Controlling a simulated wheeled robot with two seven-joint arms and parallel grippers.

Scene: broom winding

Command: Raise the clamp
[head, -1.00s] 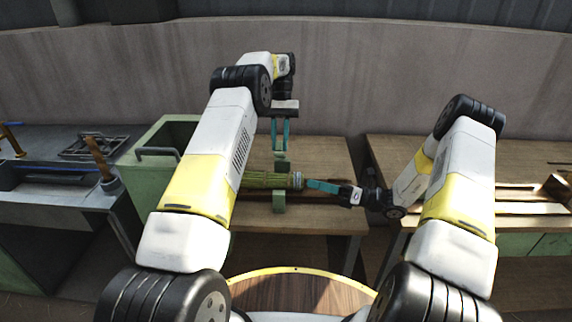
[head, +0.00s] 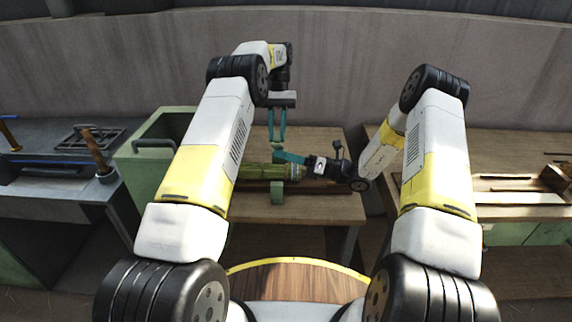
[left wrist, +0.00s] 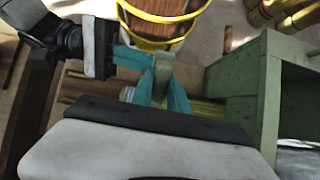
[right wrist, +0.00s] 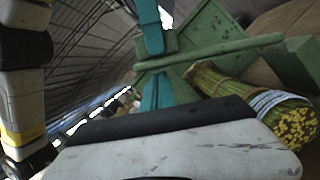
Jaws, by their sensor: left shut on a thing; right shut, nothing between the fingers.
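The green clamp (head: 277,192) stands on the middle wooden bench around a straw bundle (head: 255,171). In the right wrist view the clamp's long bar (right wrist: 225,50) crosses above the bundle (right wrist: 232,88), whose near end is wrapped in pale cord. My left gripper (head: 277,147) points down from above and is shut on the upper part of the clamp, which shows between its teal fingers (left wrist: 163,80) in the left wrist view. My right gripper (head: 278,157) is shut and empty, its tip close against the clamp from the right. I cannot tell whether it touches.
A green bin (head: 160,122) stands left of the bench. Another wooden bench (head: 480,165) with wooden pieces is at the right. A wall (head: 340,70) stands behind.

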